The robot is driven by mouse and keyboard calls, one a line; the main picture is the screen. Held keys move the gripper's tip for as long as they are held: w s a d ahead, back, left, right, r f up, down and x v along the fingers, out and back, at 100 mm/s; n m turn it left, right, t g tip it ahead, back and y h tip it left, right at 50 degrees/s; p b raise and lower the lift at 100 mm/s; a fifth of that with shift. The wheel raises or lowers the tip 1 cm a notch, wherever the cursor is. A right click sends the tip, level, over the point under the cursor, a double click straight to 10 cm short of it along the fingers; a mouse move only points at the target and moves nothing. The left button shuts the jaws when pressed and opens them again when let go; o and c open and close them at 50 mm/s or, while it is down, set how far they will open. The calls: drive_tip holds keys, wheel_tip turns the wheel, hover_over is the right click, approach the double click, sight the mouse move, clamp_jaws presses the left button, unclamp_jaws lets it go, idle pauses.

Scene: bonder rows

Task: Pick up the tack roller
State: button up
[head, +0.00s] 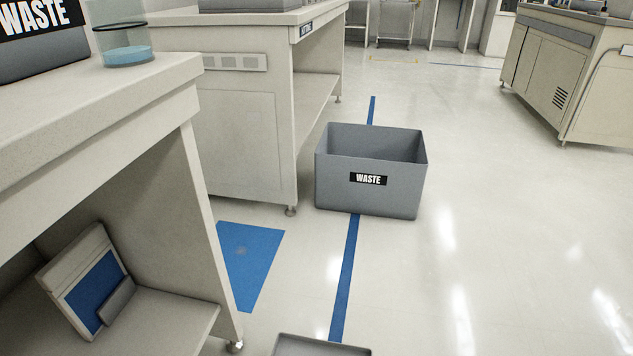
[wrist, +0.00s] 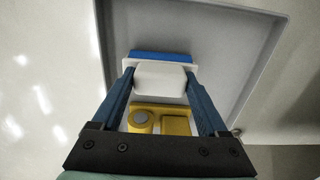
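In the wrist view, the likely tack roller (wrist: 160,77) is a white block with a wider white edge and a blue strip (wrist: 160,56) behind it. My gripper (wrist: 159,78) has its two blue fingers on either side of the white block, with the tips at or very near its sides. I cannot tell whether the fingers press on it. The far part of the block's underside is hidden. The head view shows neither my gripper nor this roller.
In the wrist view, a yellow item (wrist: 176,123) with a grey disc lies between the fingers, over a grey tray (wrist: 235,55) with raised rims. In the head view, a grey WASTE bin (head: 370,195) stands on the floor beside benches (head: 240,130). Open floor (head: 500,230) lies right.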

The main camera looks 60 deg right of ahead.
drive_tip(key=c, duration=1.1)
wheel_tip(320, 180, up, 10)
drive_tip(key=p, duration=0.7)
